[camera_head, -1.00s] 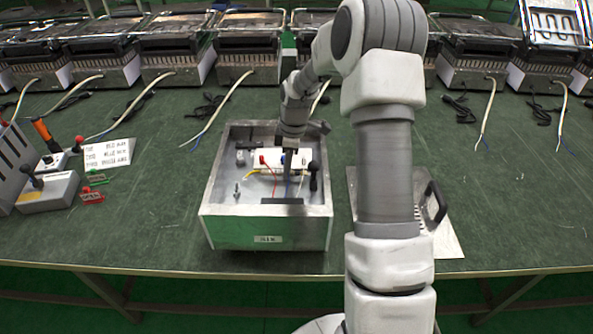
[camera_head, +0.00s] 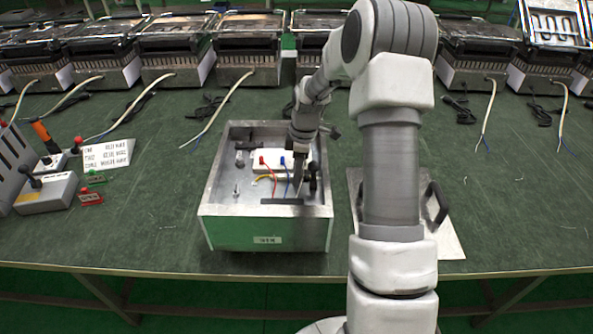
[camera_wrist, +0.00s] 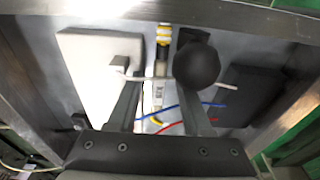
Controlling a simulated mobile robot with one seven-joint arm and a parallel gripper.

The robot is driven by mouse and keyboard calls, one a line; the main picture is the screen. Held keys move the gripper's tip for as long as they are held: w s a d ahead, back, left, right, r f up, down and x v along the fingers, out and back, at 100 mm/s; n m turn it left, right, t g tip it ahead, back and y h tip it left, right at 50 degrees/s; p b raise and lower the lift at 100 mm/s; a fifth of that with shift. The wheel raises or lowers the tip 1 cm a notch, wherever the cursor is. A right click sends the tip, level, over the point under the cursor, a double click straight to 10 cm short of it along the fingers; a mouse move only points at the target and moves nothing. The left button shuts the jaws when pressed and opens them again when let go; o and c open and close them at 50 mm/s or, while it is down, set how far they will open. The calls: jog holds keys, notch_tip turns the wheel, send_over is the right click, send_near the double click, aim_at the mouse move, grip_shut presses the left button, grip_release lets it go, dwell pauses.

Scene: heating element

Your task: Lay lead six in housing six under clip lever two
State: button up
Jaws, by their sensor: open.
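The open metal housing (camera_head: 211,190), with a label on its green front, stands mid-table. Inside it, a white terminal block (camera_head: 268,168) bears a red-knobbed lever (camera_head: 262,160) and a blue-knobbed lever (camera_head: 283,160). A blue wire (camera_head: 287,186) and a red wire (camera_head: 275,186) run below the block. The wrist view also shows the blue wire (camera_wrist: 213,105) and the red wire (camera_wrist: 170,127). My gripper (camera_wrist: 160,85) is open inside the housing. A black ball knob (camera_wrist: 197,65) overlaps its right finger in view. I cannot tell which lever is number two.
The housing walls stand close around my gripper. A flat plate with a black handle (camera_head: 436,203) lies right of it. A lettered card (camera_head: 106,155) and a grey lever box (camera_head: 46,193) lie to the left. Several appliances line the back.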

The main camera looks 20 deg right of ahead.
jog(key=shift+r, duration=0.15)
notch_tip(320, 180, up, 12)
jog(key=d+p, duration=0.1)
jog(key=p, duration=0.1)
jog(key=shift+s+d, duration=0.2)
jog(key=shift+s, duration=0.05)
jog(key=shift+r+p, duration=0.1)
jog(key=shift+p, duration=0.2)
notch_tip(320, 180, up, 9)
jog(key=m+h+p, duration=0.1)
jog(key=m+p, duration=0.1)
send_over(302, 175)
jog(key=s+a, duration=0.4)
jog(key=s+a+r+m+t+p, duration=0.2)
jog(key=s+a+r+m+p, duration=0.15)
jog(key=s+r, duration=0.45)
jog(key=s+a+r+m+t+p, duration=0.1)
jog(key=s+a+r+m+p, duration=0.1)
jog(key=s, duration=0.6)
jog(key=s+a+r+m+t+p, duration=0.1)
jog(key=s+a+r+m+t, duration=0.1)
jog(key=s+r+m, duration=0.3)
jog(key=s+m, duration=0.1)
jog(key=s, duration=0.1)
jog(key=shift+s+a+r+p, duration=0.15)
jog(key=shift+s+a+p, duration=0.15)
jog(key=shift+s+p, duration=0.05)
